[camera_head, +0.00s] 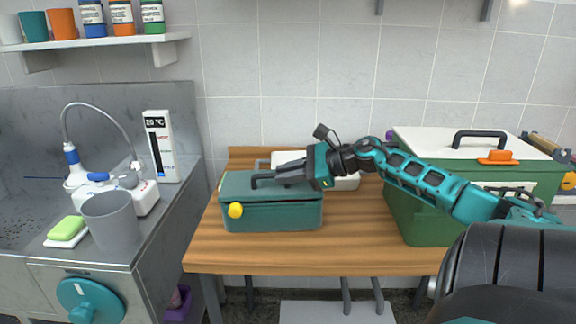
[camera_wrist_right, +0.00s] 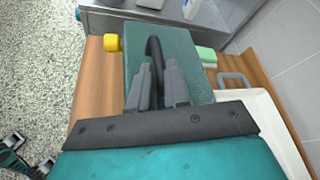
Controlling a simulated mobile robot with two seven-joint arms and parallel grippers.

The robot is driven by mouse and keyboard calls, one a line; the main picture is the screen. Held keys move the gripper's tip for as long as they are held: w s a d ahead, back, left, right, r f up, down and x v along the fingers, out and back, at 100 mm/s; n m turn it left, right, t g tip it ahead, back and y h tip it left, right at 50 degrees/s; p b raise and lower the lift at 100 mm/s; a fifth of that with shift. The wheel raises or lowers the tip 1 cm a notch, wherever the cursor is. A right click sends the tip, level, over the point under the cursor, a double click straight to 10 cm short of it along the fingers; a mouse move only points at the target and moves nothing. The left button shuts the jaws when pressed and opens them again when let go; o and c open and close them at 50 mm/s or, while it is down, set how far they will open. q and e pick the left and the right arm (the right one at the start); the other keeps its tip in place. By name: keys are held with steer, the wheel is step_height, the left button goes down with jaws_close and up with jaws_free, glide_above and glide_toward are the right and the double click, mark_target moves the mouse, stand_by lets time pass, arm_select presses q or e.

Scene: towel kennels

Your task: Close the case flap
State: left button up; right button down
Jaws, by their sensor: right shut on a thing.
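The teal case (camera_head: 268,217) sits on the wooden table, with its flap (camera_head: 238,186) lying over the top, down or nearly so. I cannot tell whether it is fully seated. A dark handle (camera_head: 257,180) stands on the flap. My right gripper (camera_head: 280,177) reaches in from the right over the case and is shut on the handle. In the right wrist view the two fingers (camera_wrist_right: 157,85) are at the dark handle (camera_wrist_right: 153,50) above the teal flap (camera_wrist_right: 185,45). A yellow knob (camera_head: 235,210) is on the front of the case. My left gripper is not in view.
A white tray (camera_head: 345,183) is behind the case. A green box (camera_head: 425,228) with a white lid stands at the right of the wooden table (camera_head: 350,250). A steel sink counter at left holds a grey cup (camera_head: 112,222) and a green sponge (camera_head: 68,228).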

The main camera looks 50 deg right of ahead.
steer(key=shift+s+a+f+n+h, duration=0.15)
steer(key=shift+s+a+f+n, duration=0.1)
steer(key=shift+f, duration=0.1)
steer(key=shift+s+a+f+n+h, duration=0.1)
steer(key=shift+f+n+h, duration=0.05)
steer(key=shift+f+n, duration=0.15)
steer(key=shift+f, duration=0.25)
steer(key=shift+a+f, duration=0.1)
steer(key=shift+a, duration=0.05)
steer(key=c, duration=1.1)
jaws_free()
steer(key=shift+s+d+r, duration=0.2)
steer(key=shift+s+r, duration=0.05)
steer(key=shift+s, duration=0.05)
steer(key=shift+f+v, duration=0.2)
steer(key=shift+v, duration=3.1)
steer(key=shift+s, duration=0.1)
